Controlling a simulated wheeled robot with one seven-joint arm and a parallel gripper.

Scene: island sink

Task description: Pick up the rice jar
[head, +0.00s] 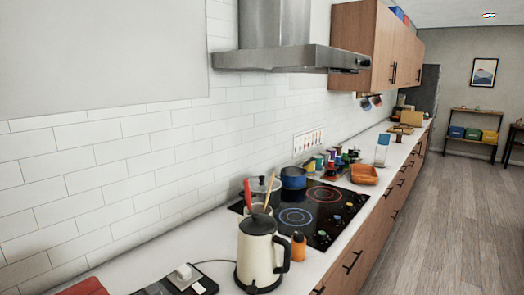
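I cannot single out the rice jar for sure in the head view. A tall white and blue container (382,151) stands on the far part of the counter, behind an orange basket; it is too small to tell what it holds. Several small jars with coloured lids (335,160) stand in a cluster at the back of the counter by the wall, beyond the hob. Their contents cannot be made out. My gripper is not in view.
A cream kettle (258,252) stands on the near counter beside a small orange bottle (298,246). A black hob (325,212) carries a blue pot (293,178). The orange basket (364,174) sits near the counter edge. The wooden floor (440,230) at right is clear.

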